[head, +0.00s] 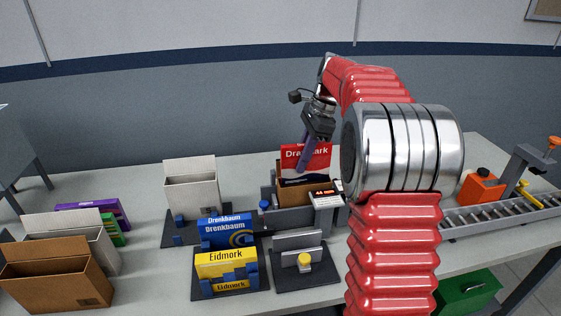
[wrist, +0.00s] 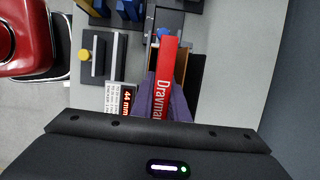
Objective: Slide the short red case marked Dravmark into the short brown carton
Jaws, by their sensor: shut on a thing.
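The red case marked Dravmark (head: 318,153) is upright, its white label edge-on to my wrist camera. It also shows in the wrist view (wrist: 168,70) as a long red strip. My gripper (head: 303,160) is shut on the case from above, one purple finger on each side in the wrist view (wrist: 165,98). A brown carton (head: 293,196) stands in a grey holder directly below the case. The case's lower part is at the carton's mouth; how deep it reaches is hard to tell. The carton's brown edge (wrist: 182,66) shows beside the case.
A larger brown carton (head: 58,283) stands open at front left, beside a grey-white one (head: 90,243). A pale carton (head: 192,190) stands behind the blue Drenkbaum (head: 226,232) and yellow Eidmork (head: 227,265) cases. A small display (head: 326,198) is at the holder. A roller conveyor (head: 500,214) is right.

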